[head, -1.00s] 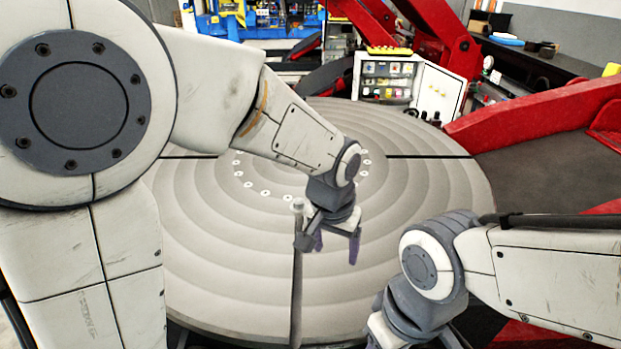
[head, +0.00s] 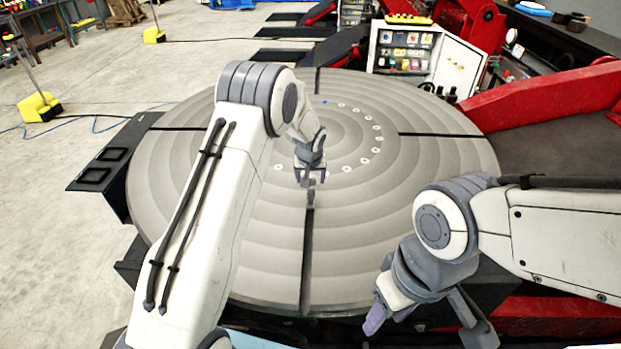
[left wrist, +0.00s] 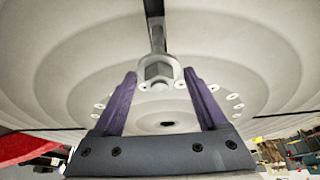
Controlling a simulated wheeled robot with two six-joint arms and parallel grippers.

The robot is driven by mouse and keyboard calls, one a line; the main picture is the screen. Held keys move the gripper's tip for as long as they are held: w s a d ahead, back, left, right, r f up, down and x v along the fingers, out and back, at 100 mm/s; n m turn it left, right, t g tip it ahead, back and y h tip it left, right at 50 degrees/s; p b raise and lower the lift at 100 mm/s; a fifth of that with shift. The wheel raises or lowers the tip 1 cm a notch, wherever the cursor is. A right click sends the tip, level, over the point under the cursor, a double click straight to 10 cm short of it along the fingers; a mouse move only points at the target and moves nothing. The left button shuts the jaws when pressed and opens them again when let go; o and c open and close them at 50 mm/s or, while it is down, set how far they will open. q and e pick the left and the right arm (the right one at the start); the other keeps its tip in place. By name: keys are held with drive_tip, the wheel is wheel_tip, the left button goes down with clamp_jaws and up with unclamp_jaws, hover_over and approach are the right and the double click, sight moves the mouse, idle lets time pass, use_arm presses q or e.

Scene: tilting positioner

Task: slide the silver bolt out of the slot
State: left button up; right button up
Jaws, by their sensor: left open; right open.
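The silver bolt (left wrist: 158,70) stands in the slot (left wrist: 155,30) of the round grey table, near the slot's inner end. In the left wrist view its hex part and round washer show between the purple fingertips. My left gripper (left wrist: 160,74) is open, with one finger on each side of the bolt and gaps visible. In the head view my left gripper (head: 311,178) is over the inner end of the front slot (head: 307,250) and largely hides the bolt. My right gripper (head: 424,325) is open and empty at the table's front right edge.
The round table (head: 420,210) has a ring of small holes near its centre and more slots. A red beam (head: 540,100) lies to the right. A control box (head: 405,48) stands behind. Open floor (head: 80,200) is at left.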

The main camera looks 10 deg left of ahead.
sight(311, 192)
use_arm(q)
drive_tip(key=shift+p+x, duration=0.4)
drive_tip(key=shift+x, duration=1.4)
clamp_jaws()
